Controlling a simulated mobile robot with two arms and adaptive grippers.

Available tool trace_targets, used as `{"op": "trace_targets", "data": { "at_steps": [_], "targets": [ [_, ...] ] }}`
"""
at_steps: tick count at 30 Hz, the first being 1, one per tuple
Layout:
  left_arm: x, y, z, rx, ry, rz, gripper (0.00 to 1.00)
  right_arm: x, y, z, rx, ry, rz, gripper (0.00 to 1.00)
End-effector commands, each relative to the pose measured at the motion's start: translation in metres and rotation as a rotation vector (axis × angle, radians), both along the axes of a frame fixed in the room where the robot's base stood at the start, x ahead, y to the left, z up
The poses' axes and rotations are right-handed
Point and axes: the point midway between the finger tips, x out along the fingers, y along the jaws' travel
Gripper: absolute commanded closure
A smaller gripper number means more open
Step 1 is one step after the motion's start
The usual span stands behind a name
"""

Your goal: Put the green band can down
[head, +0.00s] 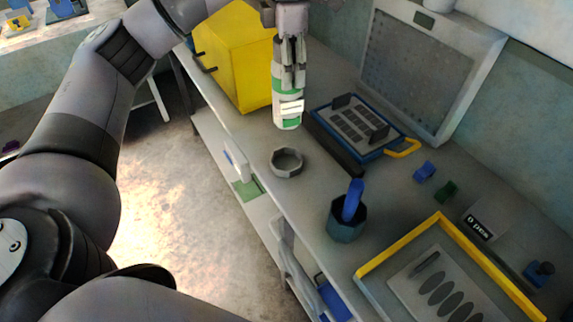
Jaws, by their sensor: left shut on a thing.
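The green band can (287,105) is white with green bands and hangs upright in the head view, above the bench. My left gripper (289,75) points down and is shut on the can's upper part, so its fingers hide some of it. The can's lower end appears above the bench, behind and above a grey ring-shaped holder (287,162) in the picture. I cannot tell the exact gap below the can. My right gripper does not show.
A yellow cabinet (236,50) stands left of the can. A blue-framed tray (357,125) with a yellow handle is to the right. A dark cup (345,222) with a blue item and a yellow-edged tray (403,245) are nearer. Small blue and green blocks lie right.

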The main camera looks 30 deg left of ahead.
Motion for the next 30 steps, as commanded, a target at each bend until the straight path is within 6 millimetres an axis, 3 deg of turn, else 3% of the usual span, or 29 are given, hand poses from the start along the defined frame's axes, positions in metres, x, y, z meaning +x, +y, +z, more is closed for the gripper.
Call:
{"op": "trace_targets", "data": {
  "at_steps": [6, 10, 24, 30],
  "targets": [
    [0.009, 0.007, 0.018, -0.001, -0.002, 0.237, 1.00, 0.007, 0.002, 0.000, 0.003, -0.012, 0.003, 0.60],
    [0.010, 0.007, 0.009, -0.001, 0.002, 0.273, 1.00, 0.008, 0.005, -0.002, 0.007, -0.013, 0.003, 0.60],
    [0.008, 0.008, -0.099, 0.000, 0.005, 0.274, 1.00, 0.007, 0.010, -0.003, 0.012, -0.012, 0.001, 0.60],
    [0.009, 0.008, -0.130, -0.001, 0.001, 0.273, 1.00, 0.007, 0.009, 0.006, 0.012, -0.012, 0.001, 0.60]
  ]
}}
